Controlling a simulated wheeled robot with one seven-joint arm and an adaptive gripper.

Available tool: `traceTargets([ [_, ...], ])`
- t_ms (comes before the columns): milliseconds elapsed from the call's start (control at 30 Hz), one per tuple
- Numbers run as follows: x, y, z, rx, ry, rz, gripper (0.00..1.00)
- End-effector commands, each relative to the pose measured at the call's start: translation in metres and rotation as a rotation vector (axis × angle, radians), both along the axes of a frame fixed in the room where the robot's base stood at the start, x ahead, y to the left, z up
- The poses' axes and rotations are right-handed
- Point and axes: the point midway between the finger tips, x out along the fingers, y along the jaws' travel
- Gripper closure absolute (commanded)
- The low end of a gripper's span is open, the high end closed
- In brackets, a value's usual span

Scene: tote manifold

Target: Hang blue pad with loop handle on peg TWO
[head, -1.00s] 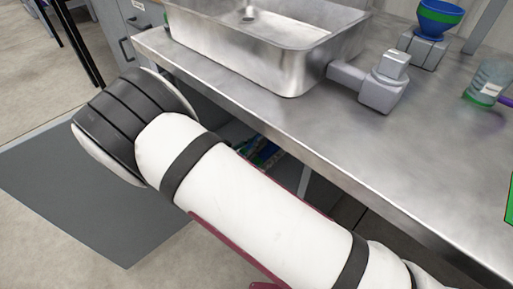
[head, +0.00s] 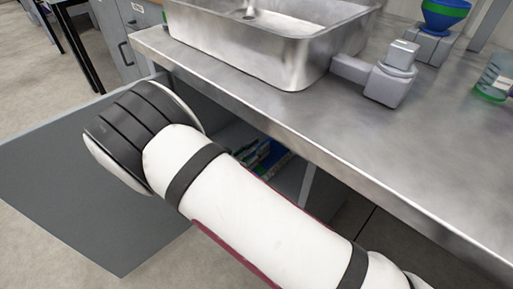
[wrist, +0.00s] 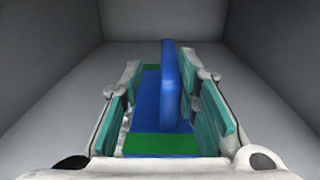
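In the wrist view a pad (wrist: 150,90) with blue and green areas lies below my gripper. An upright blue part (wrist: 170,85), likely its loop handle, rises between the fingers. My gripper (wrist: 168,76) is open, with teal-faced fingers on both sides of this part. The right finger is close to it, and a gap shows on the left. I cannot tell whether the right finger touches it. No peg marked TWO can be made out.
Plain grey walls (wrist: 60,75) surround the gripper in the wrist view. In the head view a steel counter (head: 330,135) carries a basin (head: 285,60), a grey fitting (head: 390,85) and a green-based clear cup (head: 495,78). A shelf with blue and green items (head: 265,157) lies under the counter.

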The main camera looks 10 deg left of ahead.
Motion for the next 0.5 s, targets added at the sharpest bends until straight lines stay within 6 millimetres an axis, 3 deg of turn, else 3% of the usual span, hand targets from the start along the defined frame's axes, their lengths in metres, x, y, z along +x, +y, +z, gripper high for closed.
traceTargets([
  [333,0.0,0.0,0.003,0.001,0.001,-0.001,0.66],
  [500,-0.017,0.013,0.003,0.0,0.001,0.003,0.66],
])
